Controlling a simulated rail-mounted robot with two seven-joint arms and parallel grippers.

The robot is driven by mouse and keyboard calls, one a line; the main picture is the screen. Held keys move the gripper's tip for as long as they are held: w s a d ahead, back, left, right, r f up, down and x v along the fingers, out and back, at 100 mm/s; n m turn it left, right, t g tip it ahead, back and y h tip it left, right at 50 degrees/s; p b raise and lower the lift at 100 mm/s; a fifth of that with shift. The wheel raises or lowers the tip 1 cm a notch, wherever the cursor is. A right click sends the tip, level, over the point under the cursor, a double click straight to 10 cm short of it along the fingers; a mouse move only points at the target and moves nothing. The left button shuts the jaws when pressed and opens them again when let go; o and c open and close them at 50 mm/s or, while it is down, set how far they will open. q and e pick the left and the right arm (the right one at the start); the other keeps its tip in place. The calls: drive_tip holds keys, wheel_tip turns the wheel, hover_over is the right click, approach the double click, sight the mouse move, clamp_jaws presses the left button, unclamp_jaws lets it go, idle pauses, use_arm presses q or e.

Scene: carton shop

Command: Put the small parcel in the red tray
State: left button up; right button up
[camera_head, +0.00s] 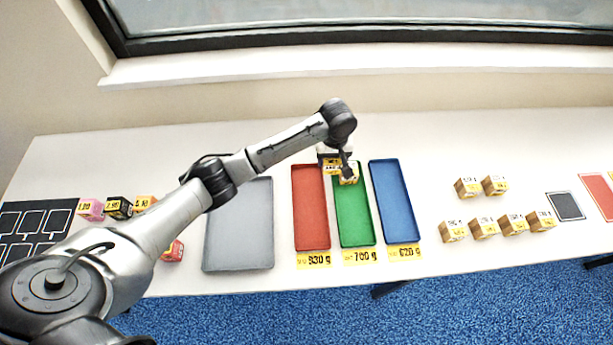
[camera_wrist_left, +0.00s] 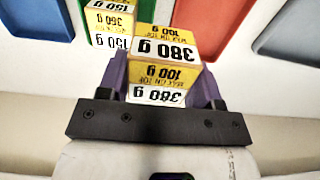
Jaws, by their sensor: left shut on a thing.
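My left gripper (camera_head: 336,156) is over the far ends of the trays, near the red and green ones. In the left wrist view its purple fingers (camera_wrist_left: 162,88) are shut on a parcel (camera_wrist_left: 165,48) with white and yellow labels reading 380 g. Another parcel (camera_wrist_left: 112,27), labelled 150 g, is just beyond it, by the green tray; it also shows in the head view (camera_head: 348,176). The red tray (camera_head: 311,215) looks empty in its visible part and also shows in the left wrist view (camera_wrist_left: 215,20). My right gripper is out of view.
The green tray (camera_head: 355,220), blue tray (camera_head: 392,205) and wide grey tray (camera_head: 238,240) flank the red one. Several cartons (camera_head: 484,229) stand at right, and small coloured boxes (camera_head: 119,207) at left. Weight labels lie along the front edge.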

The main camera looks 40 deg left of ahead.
use_arm(q)
drive_tip(key=s+a+f, duration=0.2)
drive_tip(key=s+a, duration=0.1)
drive_tip(key=s+a+f+p, duration=0.1)
drive_tip(key=a+f, duration=0.1)
drive_tip(key=shift+s+a+f, duration=0.1)
drive_tip(key=shift+s+a, duration=0.05)
drive_tip(key=shift+a, duration=0.1)
wheel_tip(320, 180, down, 4)
drive_tip(key=shift+r+p, duration=0.25)
drive_tip(key=shift+p, duration=0.05)
drive_tip(key=shift+f, duration=0.2)
drive_tip(key=o, duration=1.2)
drive_tip(key=shift+f, duration=0.15)
drive_tip(key=shift+c, duration=0.2)
